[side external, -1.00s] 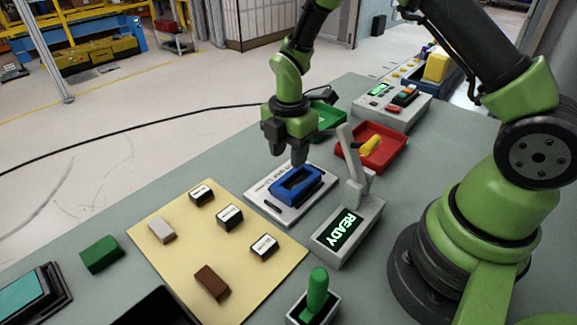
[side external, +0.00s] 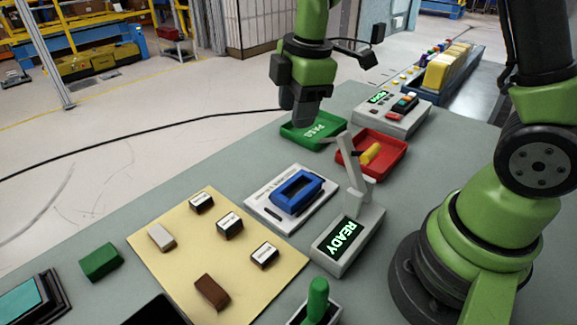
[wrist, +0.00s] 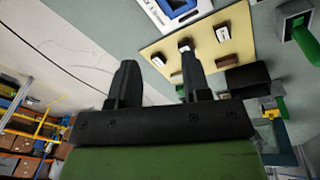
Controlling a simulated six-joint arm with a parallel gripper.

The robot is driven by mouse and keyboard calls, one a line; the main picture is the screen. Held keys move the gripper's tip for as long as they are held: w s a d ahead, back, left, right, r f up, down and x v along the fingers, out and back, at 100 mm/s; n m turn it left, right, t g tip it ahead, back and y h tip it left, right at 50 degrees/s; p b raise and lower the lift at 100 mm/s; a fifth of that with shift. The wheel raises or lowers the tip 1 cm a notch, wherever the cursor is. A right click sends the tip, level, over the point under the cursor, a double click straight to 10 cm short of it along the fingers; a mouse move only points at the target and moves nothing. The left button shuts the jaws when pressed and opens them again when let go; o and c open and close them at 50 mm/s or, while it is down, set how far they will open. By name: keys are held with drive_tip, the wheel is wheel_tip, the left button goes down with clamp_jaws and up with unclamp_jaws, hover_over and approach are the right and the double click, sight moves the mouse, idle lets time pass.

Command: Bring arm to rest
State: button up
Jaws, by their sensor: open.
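My gripper (side external: 303,118) is in the air above the bench, near the left part of the green PASS tray in the side external view. In the wrist view my gripper (wrist: 158,75) shows two black fingers spread apart with nothing between them. The blue frame-shaped part (side external: 296,191) sits on the white fixture plate (side external: 262,211), well below and in front of my gripper. Part of the green tray (side external: 325,132) is hidden behind my gripper.
A grey device with a READY screen (side external: 345,236) and upright lever stands right of the plate. A red tray (side external: 390,155) holds a yellow piece (side external: 370,153). A tan mat (side external: 180,255) carries several small blocks. A control box (side external: 400,110) stands at the back.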

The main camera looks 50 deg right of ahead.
drive_tip(key=s+a+r+m+t, duration=0.1)
drive_tip(key=s+r+m+t, duration=0.1)
drive_tip(key=s+r+m, duration=0.4)
drive_tip(key=s+a+r+m+t+y, duration=0.1)
drive_tip(key=s+r+m+t, duration=0.2)
drive_tip(key=s+r+m, duration=0.3)
drive_tip(key=s+m, duration=0.4)
drive_tip(key=m, duration=0.1)
drive_tip(key=shift+s+y, duration=0.2)
drive_tip(key=shift+y, duration=0.1)
